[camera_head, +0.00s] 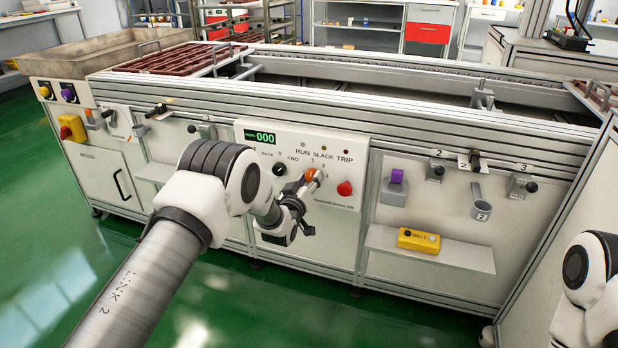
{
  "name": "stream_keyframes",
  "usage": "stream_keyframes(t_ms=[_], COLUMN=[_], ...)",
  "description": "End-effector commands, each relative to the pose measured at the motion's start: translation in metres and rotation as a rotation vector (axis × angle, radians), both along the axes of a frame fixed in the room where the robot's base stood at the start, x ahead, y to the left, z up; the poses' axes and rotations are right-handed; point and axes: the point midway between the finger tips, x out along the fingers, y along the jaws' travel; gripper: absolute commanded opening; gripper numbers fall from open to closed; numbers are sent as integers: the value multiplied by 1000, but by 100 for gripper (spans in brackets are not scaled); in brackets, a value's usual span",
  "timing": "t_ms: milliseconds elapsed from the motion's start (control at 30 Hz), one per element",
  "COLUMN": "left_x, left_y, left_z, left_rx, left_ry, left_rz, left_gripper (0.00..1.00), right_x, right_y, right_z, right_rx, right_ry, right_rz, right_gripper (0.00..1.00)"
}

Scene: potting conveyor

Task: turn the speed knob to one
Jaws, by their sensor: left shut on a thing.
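The control panel (345,153) is on the front of the conveyor. An orange knob (311,174), which looks like the speed knob, sits on it with small numbers 1 and 2 beside it. My left gripper (305,183) is at the orange knob, shut on it, and covers its lower left side. The knob's pointer is too small and hidden to read. My right arm shows at the lower right edge, but its gripper is out of the picture.
A black knob (279,169) is left of my gripper, and a red button (344,188) is close on its right. A green display (261,137) reads 000. A shelf (455,258) with a yellow belt box (418,240) juts out to the right.

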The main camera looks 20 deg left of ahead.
Motion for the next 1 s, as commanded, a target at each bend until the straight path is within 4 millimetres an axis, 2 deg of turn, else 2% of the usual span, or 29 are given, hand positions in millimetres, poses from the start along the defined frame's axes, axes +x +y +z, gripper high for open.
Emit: stream_keyframes(t_ms=[400, 867, 900, 967, 1000], left_x=[0, 0, 0, 0, 0], left_y=[0, 0, 0, 0, 0], left_z=[2, 1, 1, 1, 1], left_rx=[-183, -200, -200, -200, -199], left_ry=[4, 4, 4, 5, 5], left_rz=[0, 1, 1, 1, 1], left_gripper=[4, 4, 46, 64, 64], right_x=[0, 0, 0, 0, 0], right_y=[0, 0, 0, 0, 0], right_z=[7, 7, 7, 7, 7], right_rx=[0, 0, 0, 0, 0], right_ry=[0, 0, 0, 0, 0], right_rz=[0, 0, 0, 0, 0], right_gripper=[0, 0, 0, 0, 0])
